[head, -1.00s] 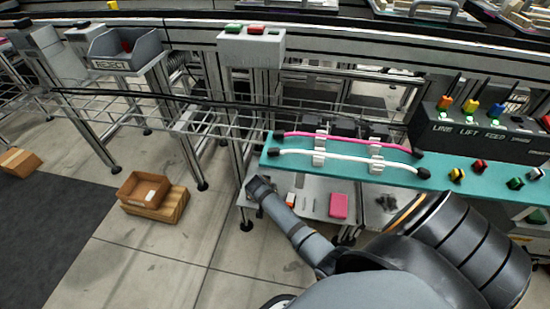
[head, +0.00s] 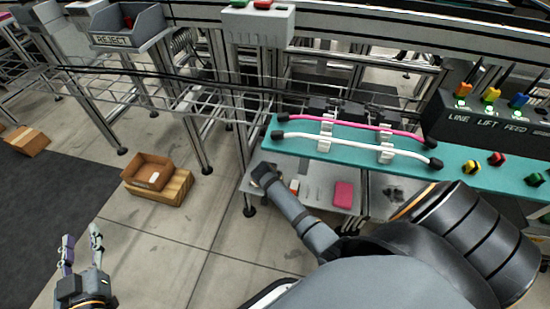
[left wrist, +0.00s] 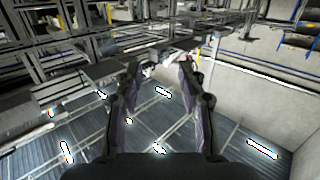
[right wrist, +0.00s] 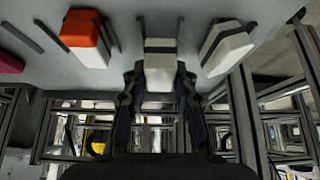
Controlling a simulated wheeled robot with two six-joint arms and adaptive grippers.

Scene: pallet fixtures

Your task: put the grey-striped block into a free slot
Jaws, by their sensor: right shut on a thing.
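The grey-striped block (right wrist: 158,74) is white with grey bands and sits between the fingers of my right gripper (right wrist: 158,92) in the right wrist view. The gripper is shut on it, over or at the pale grey shelf (right wrist: 135,12); I cannot tell whether the block touches the shelf. In the head view the block is not discernible, and the end of my right arm is at the shelf's left part. Thin dark bars (right wrist: 25,36) divide the shelf. My left gripper (head: 81,240) is open and empty at the lower left, far from the shelf.
A pink block (head: 343,195) lies farther right on the shelf. A teal board (head: 300,149) with pink and white cables overhangs the shelf. Cardboard boxes (head: 158,183) stand on the floor.

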